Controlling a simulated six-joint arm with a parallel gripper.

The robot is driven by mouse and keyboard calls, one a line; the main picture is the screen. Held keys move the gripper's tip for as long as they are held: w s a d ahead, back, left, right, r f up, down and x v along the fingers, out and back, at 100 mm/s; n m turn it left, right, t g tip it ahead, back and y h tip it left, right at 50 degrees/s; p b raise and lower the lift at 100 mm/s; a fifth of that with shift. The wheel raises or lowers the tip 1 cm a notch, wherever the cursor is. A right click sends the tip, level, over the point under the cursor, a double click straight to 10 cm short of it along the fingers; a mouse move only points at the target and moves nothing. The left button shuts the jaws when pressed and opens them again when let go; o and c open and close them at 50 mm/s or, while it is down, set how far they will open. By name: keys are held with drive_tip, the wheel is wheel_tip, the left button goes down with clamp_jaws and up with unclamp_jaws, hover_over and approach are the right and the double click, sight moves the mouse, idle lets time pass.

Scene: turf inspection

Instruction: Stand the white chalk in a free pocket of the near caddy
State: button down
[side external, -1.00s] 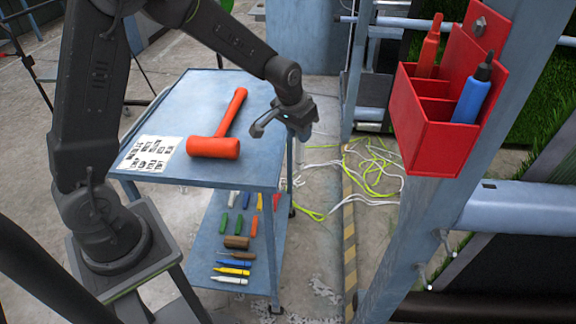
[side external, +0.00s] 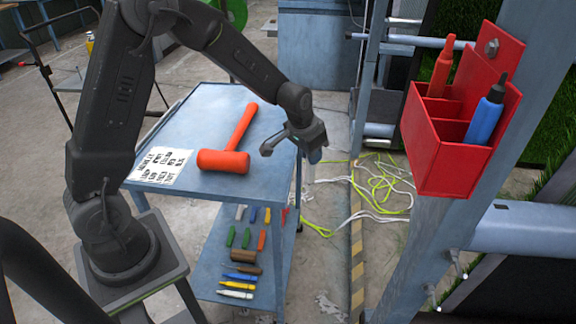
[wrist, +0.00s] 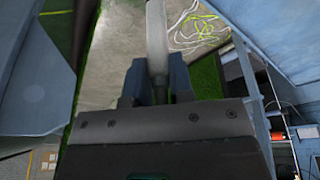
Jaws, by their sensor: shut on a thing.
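The white chalk (wrist: 157,40) shows in the wrist view as a pale upright stick. My gripper (wrist: 158,88) is shut on its lower part in that view. In the side external view my gripper (side external: 290,148) hangs over the right edge of the blue cart, well left of the caddy; I cannot clearly make out the chalk there. The red caddy (side external: 440,155) is fixed to a grey-blue post at the right. A red-orange marker (side external: 442,68) stands in its back left pocket and a blue marker (side external: 484,118) leans in its right part. The space between them looks empty.
A red mallet (side external: 224,161) and a printed sheet (side external: 162,168) lie on the cart top (side external: 200,110). Several coloured sticks lie on the lower shelf (side external: 215,283). Yellow and white cords (side external: 380,190) lie on the floor. Open space separates cart and caddy.

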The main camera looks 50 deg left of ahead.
wheel_tip(320, 180, up, 22)
drive_tip(key=s+a+n+g+y, duration=0.2)
drive_tip(key=s+a+n, duration=0.3)
drive_tip(key=a+n, duration=0.5)
drive_tip(key=s+a+n+g+y, duration=0.15)
drive_tip(key=s+a+n, duration=0.25)
drive_tip(key=a+n, duration=0.65)
drive_tip(key=shift+m, duration=0.85)
drive_tip(key=x, duration=0.5)
drive_tip(key=shift+s+f, duration=0.1)
drive_tip(key=shift+f, duration=0.2)
